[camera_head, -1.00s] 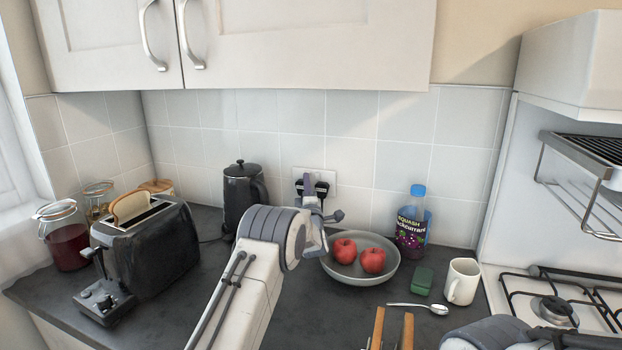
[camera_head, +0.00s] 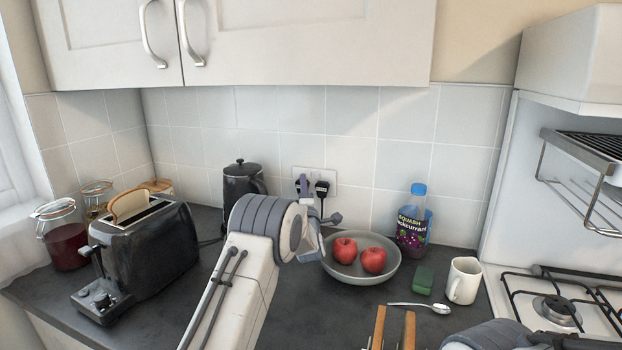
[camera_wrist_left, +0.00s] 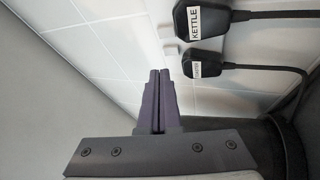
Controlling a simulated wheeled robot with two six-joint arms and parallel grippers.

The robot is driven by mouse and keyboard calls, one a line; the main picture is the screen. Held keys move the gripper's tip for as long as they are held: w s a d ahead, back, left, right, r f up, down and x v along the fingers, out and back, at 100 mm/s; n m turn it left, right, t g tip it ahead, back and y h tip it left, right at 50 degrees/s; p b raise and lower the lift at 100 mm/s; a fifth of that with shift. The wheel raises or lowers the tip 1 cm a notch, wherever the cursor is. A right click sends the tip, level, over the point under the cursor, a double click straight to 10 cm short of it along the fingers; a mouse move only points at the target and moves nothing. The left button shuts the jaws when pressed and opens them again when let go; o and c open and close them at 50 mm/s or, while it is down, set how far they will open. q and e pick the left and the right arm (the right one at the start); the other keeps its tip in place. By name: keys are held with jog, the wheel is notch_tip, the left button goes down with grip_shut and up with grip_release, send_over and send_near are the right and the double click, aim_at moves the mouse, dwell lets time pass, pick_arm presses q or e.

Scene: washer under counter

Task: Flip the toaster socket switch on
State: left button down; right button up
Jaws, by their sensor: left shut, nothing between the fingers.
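The white double wall socket (camera_head: 332,179) is on the tiles behind the fruit bowl, with black plugs in it. My left gripper (camera_head: 304,186) is in front of its left part and hides some of it. In the left wrist view its two purple fingers (camera_wrist_left: 160,76) are closed together and empty. One black plug is labelled KETTLE (camera_wrist_left: 197,22). The other plug (camera_wrist_left: 203,65) has a label too small to read. A small white switch (camera_wrist_left: 171,50) shows beside that plug, just beyond the fingertips. Contact and switch position cannot be told.
The black toaster (camera_head: 148,250) with bread stands left, and the dark kettle (camera_head: 242,190) nearer the socket. A bowl (camera_head: 361,275) with two apples, a squash bottle (camera_head: 411,225) and a mug (camera_head: 463,281) stand right. Plug cables (camera_wrist_left: 285,68) run close by.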

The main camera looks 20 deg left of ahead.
pick_arm(q)
jog(key=shift+s+r+b, duration=0.2)
jog(key=shift+s+b, duration=0.35)
jog(key=shift+s, duration=1.25)
